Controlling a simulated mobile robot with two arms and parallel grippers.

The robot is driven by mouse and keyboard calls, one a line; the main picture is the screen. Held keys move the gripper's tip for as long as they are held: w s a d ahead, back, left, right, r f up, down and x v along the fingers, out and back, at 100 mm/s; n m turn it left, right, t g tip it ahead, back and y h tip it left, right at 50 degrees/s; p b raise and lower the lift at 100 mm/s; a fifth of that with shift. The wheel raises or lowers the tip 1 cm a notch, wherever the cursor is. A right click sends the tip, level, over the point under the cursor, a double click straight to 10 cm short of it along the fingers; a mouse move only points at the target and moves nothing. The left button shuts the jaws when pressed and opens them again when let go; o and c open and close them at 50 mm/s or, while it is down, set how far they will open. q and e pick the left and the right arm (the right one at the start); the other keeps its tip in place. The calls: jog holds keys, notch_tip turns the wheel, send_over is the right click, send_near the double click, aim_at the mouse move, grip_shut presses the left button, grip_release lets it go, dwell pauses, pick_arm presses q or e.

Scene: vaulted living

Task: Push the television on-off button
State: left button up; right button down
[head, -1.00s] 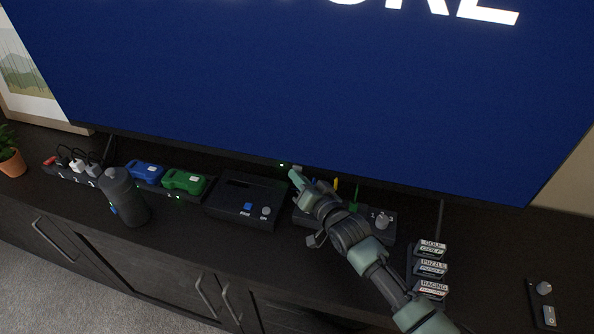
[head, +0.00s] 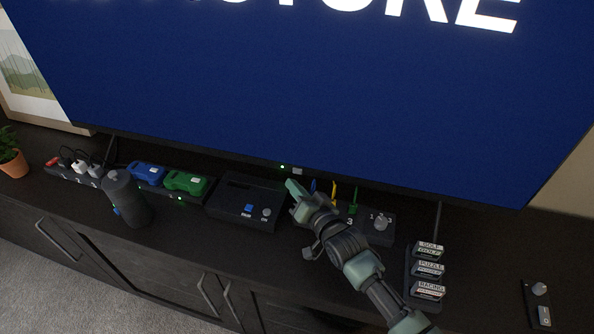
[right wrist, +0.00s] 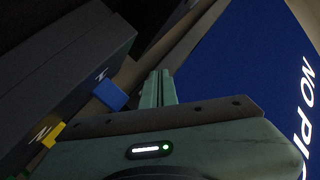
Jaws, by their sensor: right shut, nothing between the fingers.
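The television (head: 330,90) is lit, with a blue screen and large white letters. On its lower bezel are a small green light (head: 282,167) and a pale grey button (head: 297,171) beside it. My right gripper (head: 291,185) is shut and empty, its fingertips a little below and left of the button, apart from it in the head view. In the right wrist view the shut fingers (right wrist: 158,85) point up beside the blue screen (right wrist: 235,75); the button does not show there. My left gripper is not in view.
Below the television stand a black console (head: 247,203), a switch box (head: 378,226) with coloured plugs, blue (head: 147,172) and green (head: 186,182) controllers on a dock, and a dark bottle (head: 128,200). Game cartridges (head: 428,269) and a small remote-like panel (head: 538,305) lie at right.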

jog(key=shift+s+a+r+p, duration=0.1)
jog(key=shift+s+a+p, duration=0.25)
jog(key=shift+s, duration=0.45)
jog(key=shift+s+a+f+p, duration=0.15)
jog(key=shift+s+p, duration=0.3)
jog(key=shift+s, duration=0.35)
jog(key=shift+s+a+r+p, duration=0.15)
jog(key=shift+s+a+p, duration=0.2)
jog(key=shift+s, duration=0.45)
jog(key=shift+d, duration=0.1)
jog(key=c, duration=2.1)
grip_release()
jog(key=shift+c, duration=0.2)
